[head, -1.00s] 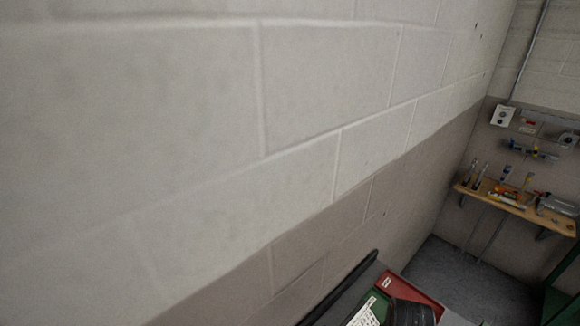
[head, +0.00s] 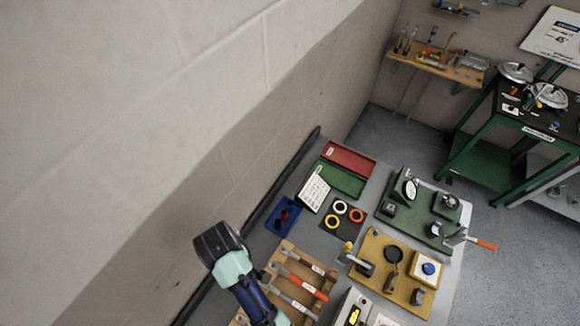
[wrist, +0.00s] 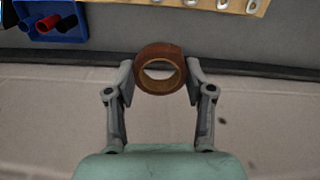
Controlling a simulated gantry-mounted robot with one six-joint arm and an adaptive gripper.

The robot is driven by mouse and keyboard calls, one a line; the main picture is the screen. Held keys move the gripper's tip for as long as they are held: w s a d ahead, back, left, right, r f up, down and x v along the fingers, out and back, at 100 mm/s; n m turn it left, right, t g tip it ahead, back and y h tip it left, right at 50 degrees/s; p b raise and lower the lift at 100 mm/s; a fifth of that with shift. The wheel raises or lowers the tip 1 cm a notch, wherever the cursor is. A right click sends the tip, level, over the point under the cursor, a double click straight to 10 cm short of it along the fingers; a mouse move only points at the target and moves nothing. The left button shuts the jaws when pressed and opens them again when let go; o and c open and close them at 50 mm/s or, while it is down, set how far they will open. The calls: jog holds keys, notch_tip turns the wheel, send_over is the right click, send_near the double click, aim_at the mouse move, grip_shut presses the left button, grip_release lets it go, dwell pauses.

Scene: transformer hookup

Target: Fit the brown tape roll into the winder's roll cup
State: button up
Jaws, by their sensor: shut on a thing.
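The brown tape roll (wrist: 158,49) is held between the two grey fingertips of my gripper (wrist: 161,78) in the wrist view. Its round hole faces the camera. The fingers press on its left and right sides, and it is clear of the wall and table behind. In the head view my arm reaches in at the lower left, and the roll cannot be made out there. A green base (head: 425,212) with metal fixtures and an orange-handled lever stands on the table. A yellow base (head: 385,280) with a dark round part stands in front of it. I cannot tell which holds the roll cup.
A dark mat (head: 335,228) carries several coloured tape rolls. A blue bin (head: 284,217), a wooden tool rack (head: 284,252) and red and green trays (head: 347,160) lie nearby. A wall runs along the table's left side. The blue bin also shows in the wrist view (wrist: 50,10).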

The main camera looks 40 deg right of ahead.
jog(key=m+b, duration=0.9)
jog(key=m, duration=0.3)
send_over(348, 232)
notch_tip(348, 232, down, 3)
jog(key=shift+r, duration=0.15)
jog(key=shift+n, duration=0.3)
notch_tip(348, 232, down, 15)
jog(key=b, duration=0.8)
jog(key=shift+f, duration=2.3)
